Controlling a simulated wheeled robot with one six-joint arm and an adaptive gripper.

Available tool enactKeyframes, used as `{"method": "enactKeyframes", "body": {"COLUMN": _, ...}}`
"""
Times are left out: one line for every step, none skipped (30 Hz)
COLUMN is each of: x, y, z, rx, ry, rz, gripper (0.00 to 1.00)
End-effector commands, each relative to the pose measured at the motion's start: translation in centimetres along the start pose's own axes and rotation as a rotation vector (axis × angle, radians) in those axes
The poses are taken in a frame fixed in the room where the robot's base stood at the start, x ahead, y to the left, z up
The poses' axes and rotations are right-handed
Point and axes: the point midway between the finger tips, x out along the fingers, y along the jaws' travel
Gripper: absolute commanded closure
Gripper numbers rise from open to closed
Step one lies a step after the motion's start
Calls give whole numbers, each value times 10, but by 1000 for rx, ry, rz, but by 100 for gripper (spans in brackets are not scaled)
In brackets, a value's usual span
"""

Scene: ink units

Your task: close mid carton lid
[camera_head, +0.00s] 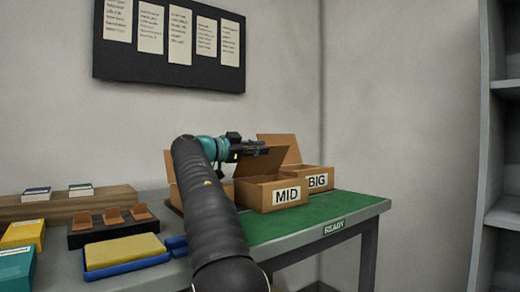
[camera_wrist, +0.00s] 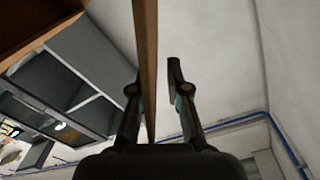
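The mid carton (camera_head: 250,194) is a brown box labelled MID on the green mat. Its lid (camera_head: 262,164) stands open, tilted up from the box. My gripper (camera_head: 253,148) is at the lid's upper edge in the head view. In the wrist view the lid (camera_wrist: 147,60) shows nearly edge-on as a brown strip between the two fingers of my gripper (camera_wrist: 154,75). A gap shows between the strip and the right finger. The left finger is close beside the strip; I cannot tell whether it touches.
The BIG carton (camera_head: 322,180) stands right behind the mid carton with its lid (camera_head: 279,147) up. Another carton (camera_head: 170,177) is partly hidden by my arm. A blue tray with a yellow pad (camera_head: 124,252) lies at the left. The green mat's right end (camera_head: 345,208) is clear.

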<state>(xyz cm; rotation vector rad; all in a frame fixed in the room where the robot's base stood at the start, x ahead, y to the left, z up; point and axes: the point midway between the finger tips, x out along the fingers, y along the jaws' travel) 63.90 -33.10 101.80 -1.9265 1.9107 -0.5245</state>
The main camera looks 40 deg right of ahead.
Motion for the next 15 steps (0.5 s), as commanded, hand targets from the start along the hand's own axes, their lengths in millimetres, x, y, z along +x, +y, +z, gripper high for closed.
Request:
{"method": "enactKeyframes", "body": {"x": 0, "y": 0, "z": 0, "rx": 0, "ry": 0, "rz": 1, "gripper": 71}}
{"method": "enactKeyframes", "body": {"x": 1, "y": 0, "z": 0, "rx": 0, "ry": 0, "rz": 1, "gripper": 71}}
{"method": "enactKeyframes", "body": {"x": 1, "y": 0, "z": 0, "rx": 0, "ry": 1, "rz": 1, "gripper": 71}}
{"method": "enactKeyframes", "body": {"x": 1, "y": 1, "z": 0, "rx": 0, "ry": 1, "rz": 2, "gripper": 71}}
{"method": "enactKeyframes", "body": {"x": 1, "y": 1, "z": 0, "rx": 0, "ry": 1, "rz": 2, "gripper": 71}}
{"method": "enactKeyframes", "body": {"x": 2, "y": 1, "z": 0, "rx": 0, "ry": 1, "rz": 2, "gripper": 71}}
{"method": "enactKeyframes", "body": {"x": 2, "y": 1, "z": -1, "rx": 0, "ry": 2, "rz": 3, "gripper": 71}}
{"method": "enactKeyframes", "body": {"x": 2, "y": 1, "z": -1, "rx": 0, "ry": 2, "rz": 3, "gripper": 71}}
{"method": "enactKeyframes", "body": {"x": 2, "y": 1, "z": -1, "rx": 0, "ry": 2, "rz": 3, "gripper": 71}}
{"method": "enactKeyframes", "body": {"x": 1, "y": 1, "z": -1, "rx": -1, "ry": 2, "rz": 3, "gripper": 71}}
{"method": "enactKeyframes", "body": {"x": 0, "y": 1, "z": -1, "rx": -1, "ry": 2, "rz": 3, "gripper": 71}}
{"method": "enactKeyframes", "body": {"x": -3, "y": 1, "z": -1, "rx": -1, "ry": 1, "rz": 2, "gripper": 71}}
{"method": "enactKeyframes", "body": {"x": -5, "y": 1, "z": -1, "rx": -1, "ry": 1, "rz": 2, "gripper": 71}}
{"method": "enactKeyframes", "body": {"x": -9, "y": 0, "z": -1, "rx": -1, "ry": 1, "rz": 1, "gripper": 71}}
{"method": "enactKeyframes", "body": {"x": -14, "y": 0, "z": 0, "rx": -2, "ry": 0, "rz": 0, "gripper": 71}}
